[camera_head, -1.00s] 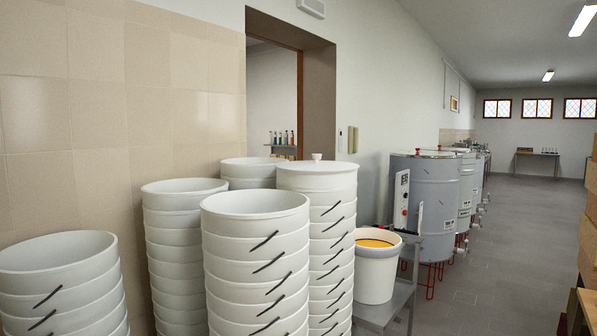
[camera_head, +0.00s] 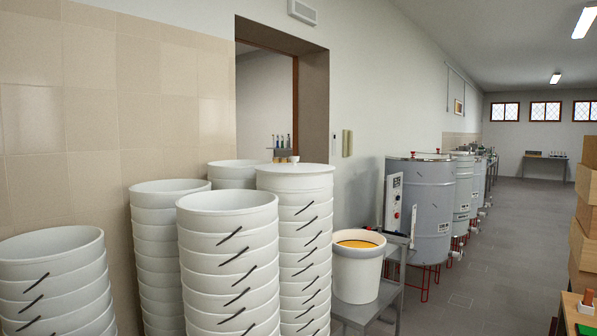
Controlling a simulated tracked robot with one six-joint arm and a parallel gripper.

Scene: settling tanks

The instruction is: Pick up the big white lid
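The big white lid (camera_head: 310,168) lies on top of a tall stack of white buckets (camera_head: 305,235). It has a small white knob (camera_head: 294,159) at its middle. The stack stands behind and to the right of a nearer stack of open buckets (camera_head: 230,262). My gripper does not show in this view.
More open bucket stacks stand at the left (camera_head: 55,285) and behind (camera_head: 168,240). A bucket with orange-yellow contents (camera_head: 357,270) stands on a grey metal table (camera_head: 385,300) right of the lidded stack. Grey tanks (camera_head: 420,208) line the wall.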

